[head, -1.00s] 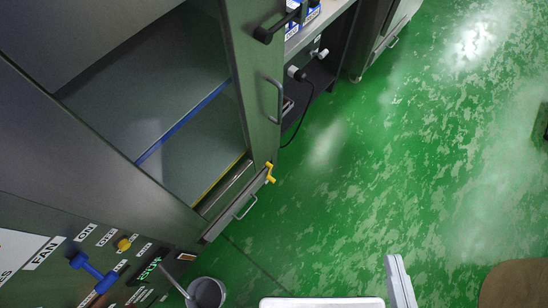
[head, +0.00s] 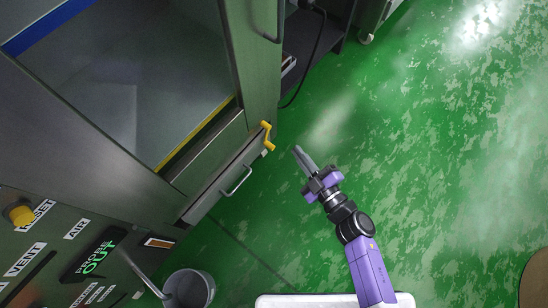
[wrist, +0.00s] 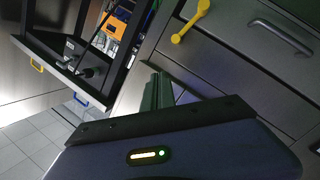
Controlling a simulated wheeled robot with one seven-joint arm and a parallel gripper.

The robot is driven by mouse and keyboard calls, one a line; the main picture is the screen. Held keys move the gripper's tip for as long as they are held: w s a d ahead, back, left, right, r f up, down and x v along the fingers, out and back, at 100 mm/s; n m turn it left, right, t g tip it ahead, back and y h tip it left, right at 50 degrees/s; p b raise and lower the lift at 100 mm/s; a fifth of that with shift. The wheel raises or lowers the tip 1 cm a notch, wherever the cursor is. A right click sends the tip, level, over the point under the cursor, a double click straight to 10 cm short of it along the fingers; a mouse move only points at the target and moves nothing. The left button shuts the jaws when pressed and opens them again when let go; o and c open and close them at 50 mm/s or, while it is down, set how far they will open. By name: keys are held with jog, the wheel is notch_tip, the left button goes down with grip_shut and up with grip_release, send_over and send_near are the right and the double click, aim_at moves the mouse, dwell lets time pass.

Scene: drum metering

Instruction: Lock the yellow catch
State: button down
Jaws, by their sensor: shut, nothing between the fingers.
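The yellow catch (head: 267,136) is a small bent yellow lever at the right edge of the grey cabinet, beside the drawer front. In the wrist view the yellow catch (wrist: 190,22) shows as a bar with a round end on the panel, above and right of the fingers. My gripper (head: 299,151) is shut and empty, with its tips a short gap right of the catch and a little lower in the head view. It also shows in the wrist view (wrist: 157,90), where the fingers are dark and partly hidden by the gripper body.
A drawer handle (head: 236,181) sits below the catch. A control panel (head: 60,250) with labels and a lit display is at the lower left. A grey bucket (head: 190,290) stands on the floor. Green floor (head: 420,170) to the right is open.

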aim_at(271, 145)
notch_tip(271, 145, down, 7)
jog(key=s+a+n+g+y, duration=0.1)
jog(key=s+a+n+g, duration=0.1)
jog(key=s+a+g, duration=0.1)
jog(key=w+a+f+b, duration=0.5)
jog(key=w+b, duration=0.1)
jog(key=w, duration=0.3)
jog(key=shift+w+y, duration=0.15)
jog(key=shift+y, duration=0.15)
jog(key=shift+d, duration=0.15)
jog(key=shift+w+d+f+n+b, duration=0.3)
jog(key=shift+f+b, duration=0.1)
jog(key=shift+b, duration=0.15)
jog(key=shift+w+d, duration=0.15)
jog(key=shift+w, duration=0.15)
